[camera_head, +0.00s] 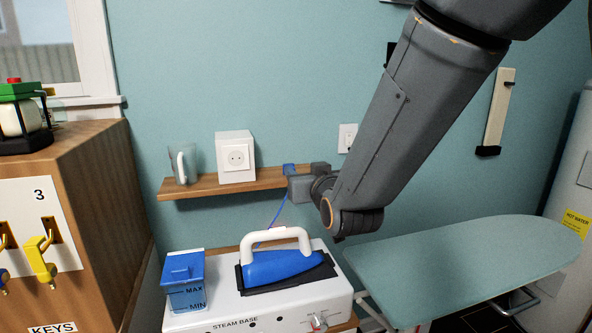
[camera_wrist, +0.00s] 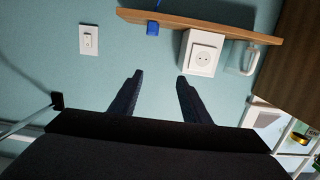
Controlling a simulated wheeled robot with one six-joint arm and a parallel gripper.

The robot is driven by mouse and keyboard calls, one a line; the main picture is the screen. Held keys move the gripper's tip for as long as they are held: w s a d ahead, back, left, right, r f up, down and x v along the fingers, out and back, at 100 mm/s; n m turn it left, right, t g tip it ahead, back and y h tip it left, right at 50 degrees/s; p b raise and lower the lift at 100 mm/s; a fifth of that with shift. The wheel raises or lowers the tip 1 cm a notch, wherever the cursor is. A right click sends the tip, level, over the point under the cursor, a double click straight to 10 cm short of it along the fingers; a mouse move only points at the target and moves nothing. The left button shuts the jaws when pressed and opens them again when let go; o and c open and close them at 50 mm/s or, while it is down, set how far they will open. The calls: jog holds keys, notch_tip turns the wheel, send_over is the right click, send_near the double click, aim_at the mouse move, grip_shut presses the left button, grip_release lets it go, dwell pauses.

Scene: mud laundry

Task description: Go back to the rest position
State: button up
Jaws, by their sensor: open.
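My gripper (camera_head: 300,187) is in front of the wall shelf, near its right end, and is partly hidden by my own arm in the head view. In the wrist view, which looks upside down, the two dark fingers of my gripper (camera_wrist: 160,78) are spread apart. Nothing is between them. A small blue plug-like piece (camera_wrist: 152,28) sits at the shelf beyond the fingers, apart from them. It also shows beside my gripper in the head view (camera_head: 289,168).
The wooden shelf (camera_head: 210,188) holds a white socket box (camera_head: 235,157) and a clear mug (camera_head: 183,163). Below stand a steam base (camera_head: 270,315), a blue-and-white iron (camera_head: 280,266) and a blue tank (camera_head: 184,281). An ironing board (camera_head: 480,260) is right; a wooden cabinet (camera_head: 95,190) is left.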

jog(key=s+d+f+g+h+b, duration=0.1)
jog(key=d+f+g+b, duration=0.15)
jog(key=f, duration=0.35)
jog(key=s+d+f+g+h+b, duration=0.1)
jog(key=s+d+f+g, duration=0.1)
jog(key=d+f, duration=0.35)
jog(key=s+d+f+m+g+h+b, duration=0.1)
jog(key=s+d+f+g+b, duration=0.2)
jog(key=s+f, duration=0.6)
jog(key=s+d+f+m+g+h+b, duration=0.1)
jog(key=s+d+f+m+g+b, duration=0.1)
jog(key=s+d+f+g, duration=0.4)
jog(key=s+f+g+b, duration=0.1)
jog(key=s+f, duration=0.3)
jog(key=shift+s+d, duration=0.3)
jog(key=shift+s, duration=0.1)
jog(key=shift+g, duration=0.25)
